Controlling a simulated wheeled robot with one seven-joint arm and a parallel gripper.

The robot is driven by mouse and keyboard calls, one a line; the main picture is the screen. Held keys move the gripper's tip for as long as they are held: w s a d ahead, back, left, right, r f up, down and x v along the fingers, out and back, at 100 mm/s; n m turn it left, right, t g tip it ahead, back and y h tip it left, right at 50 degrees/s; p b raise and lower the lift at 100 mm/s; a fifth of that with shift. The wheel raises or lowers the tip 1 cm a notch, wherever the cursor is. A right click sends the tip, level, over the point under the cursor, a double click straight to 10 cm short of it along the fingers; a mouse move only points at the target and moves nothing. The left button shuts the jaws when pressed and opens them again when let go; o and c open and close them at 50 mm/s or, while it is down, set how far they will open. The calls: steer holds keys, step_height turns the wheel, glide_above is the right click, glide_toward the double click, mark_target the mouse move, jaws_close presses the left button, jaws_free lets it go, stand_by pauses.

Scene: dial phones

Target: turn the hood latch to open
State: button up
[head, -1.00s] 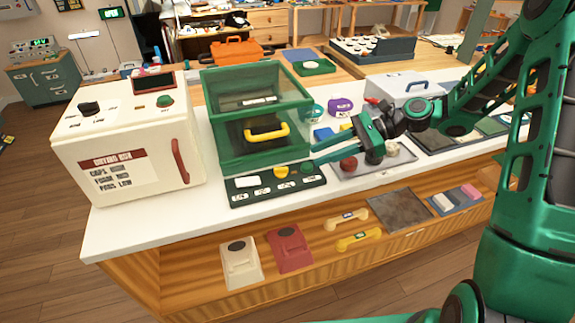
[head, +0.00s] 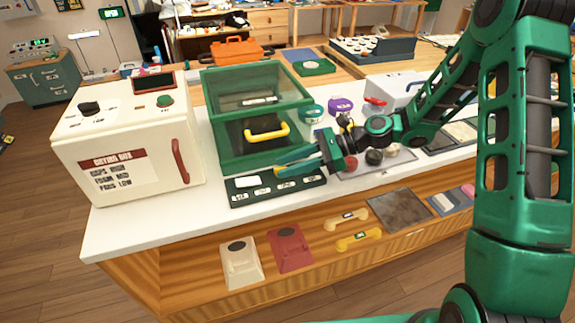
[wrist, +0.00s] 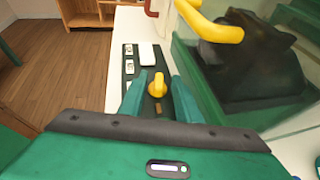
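The hood (head: 222,148) is a green-framed box with clear panes and a yellow handle (head: 266,132) on its front. Its dark front panel (head: 240,193) carries white labels. A yellow knob, which looks like the latch (wrist: 157,84), stands on this panel in the wrist view. My gripper (wrist: 158,88) is open, with one finger on each side of the knob. I cannot tell whether the fingers touch it. In the head view my gripper (head: 281,171) is low at the hood's front right and largely hides the knob.
A white box (head: 125,140) with a red handle stands left of the hood. A tray (head: 378,165) with round items lies to the right, under my arm. The shelf below holds phone bodies (head: 290,248) and handsets (head: 347,221). The counter's front edge is clear.

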steer(key=shift+a, duration=0.1)
steer(key=shift+c, duration=0.5)
jaws_close()
steer(key=shift+w+n+g, duration=0.2)
steer(key=shift+n+g, duration=0.5)
steer(key=shift+g, duration=0.1)
steer(key=shift+o, duration=0.5)
jaws_free()
steer(key=v, duration=1)
steer(key=shift+w+d+r, duration=0.1)
steer(key=shift+w+d, duration=0.05)
steer(key=shift+d, duration=0.2)
